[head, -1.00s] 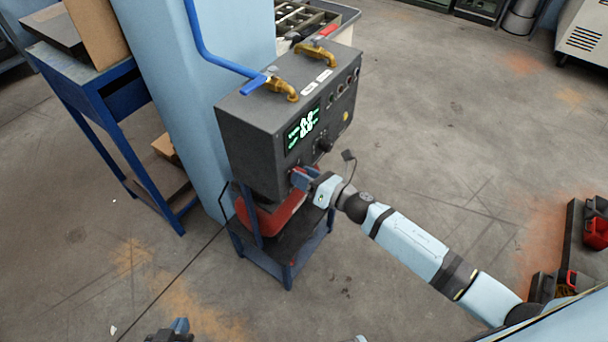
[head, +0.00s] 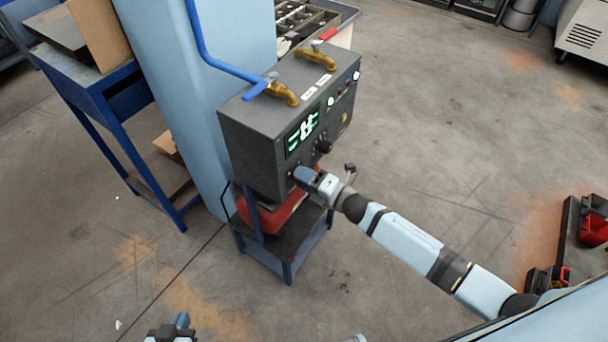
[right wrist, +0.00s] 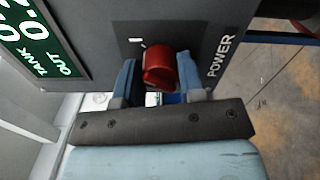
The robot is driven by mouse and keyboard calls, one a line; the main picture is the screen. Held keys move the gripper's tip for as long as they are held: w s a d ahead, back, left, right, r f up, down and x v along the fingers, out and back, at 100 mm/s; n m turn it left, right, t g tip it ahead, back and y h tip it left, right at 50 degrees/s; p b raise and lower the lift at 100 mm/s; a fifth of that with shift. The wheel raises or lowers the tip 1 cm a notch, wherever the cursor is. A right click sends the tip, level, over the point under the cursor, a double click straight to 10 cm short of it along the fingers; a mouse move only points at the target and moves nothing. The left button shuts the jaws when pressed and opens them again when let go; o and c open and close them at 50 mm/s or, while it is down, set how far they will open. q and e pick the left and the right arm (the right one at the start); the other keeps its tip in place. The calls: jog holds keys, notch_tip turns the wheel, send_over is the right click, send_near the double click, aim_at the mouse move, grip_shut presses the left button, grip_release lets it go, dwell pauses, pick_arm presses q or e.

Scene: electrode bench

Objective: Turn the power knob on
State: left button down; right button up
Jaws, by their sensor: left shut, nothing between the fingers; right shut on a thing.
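The power knob (right wrist: 158,70) is red and sits beside the white word POWER on the dark front of a control box (head: 258,150). In the right wrist view the blue fingers of my right gripper (right wrist: 157,76) are on either side of the knob, shut on it. In the head view my right gripper (head: 303,177) is at the lower part of the box front and hides the knob. The display (head: 302,131) is lit green and white. My left gripper (head: 178,326) is shut and empty at the bottom edge, away from the box.
Two brass taps (head: 316,60) sit on top of the box, and a blue pipe (head: 205,50) runs down to one. A black knob (head: 324,146) is close above my right gripper. A blue column (head: 170,90) stands behind the box.

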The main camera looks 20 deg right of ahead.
jog(key=shift+m+p, duration=0.3)
jog(key=shift+m, duration=0.7)
jog(key=o, duration=0.9)
jog(key=shift+o, duration=0.2)
jog(key=b+v, duration=0.1)
jog(key=v, duration=1.3)
jog(key=shift+w, duration=0.1)
